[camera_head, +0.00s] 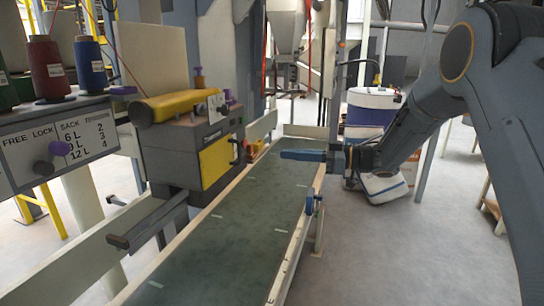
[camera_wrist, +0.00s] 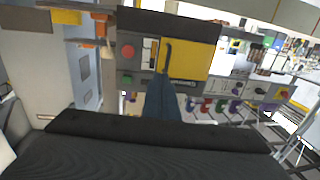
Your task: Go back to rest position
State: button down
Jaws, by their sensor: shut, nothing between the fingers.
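My gripper (camera_head: 284,154) shows in the head view as slim blue fingers pointing left from the end of my arm. The fingers are together with nothing between them. They appear over the far part of the green conveyor belt (camera_head: 232,240), to the right of the grey and yellow sewing head (camera_head: 190,150). Their height above the belt is hard to tell. In the wrist view the blue fingers (camera_wrist: 166,78) are closed and point towards a dark box with a yellow panel (camera_wrist: 190,58), a red button (camera_wrist: 128,52) and a green button (camera_wrist: 126,79).
A blue and white container (camera_head: 371,108) stands behind my arm. A blue clamp handle (camera_head: 310,205) sits on the belt's right rail. Floor right of the belt is open.

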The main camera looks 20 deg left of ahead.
jog(key=w+d+r+m+t+h+p, duration=0.1)
jog(key=w+d+m+t+h, duration=0.6)
jog(key=d+t, duration=0.45)
jog(key=s+d+f+m+h, duration=0.1)
jog(key=d+f+m+h, duration=0.2)
jog(key=d, duration=0.4)
jog(key=s+d+f+m+h, duration=0.2)
jog(key=d+m+h, duration=0.15)
jog(key=d, duration=0.25)
jog(key=s+d+f+m+g+h+p, duration=0.1)
jog(key=s+d+f+g+h, duration=0.2)
jog(key=s, duration=0.4)
jog(key=s+d+f+m+g+h+p, duration=0.1)
jog(key=s+d+f+m+h, duration=0.1)
jog(key=s+d, duration=0.45)
jog(key=s+f+m+g, duration=0.1)
jog(key=s+g, duration=0.2)
jog(key=s, duration=0.8)
jog(key=s+f+m+g, duration=0.1)
jog(key=s+f+g, duration=0.1)
jog(key=s, duration=1)
jog(key=shift+s+f+g+y, duration=0.25)
jog(key=shift+g+y, duration=0.1)
jog(key=shift+g, duration=0.4)
jog(key=shift+a, duration=0.2)
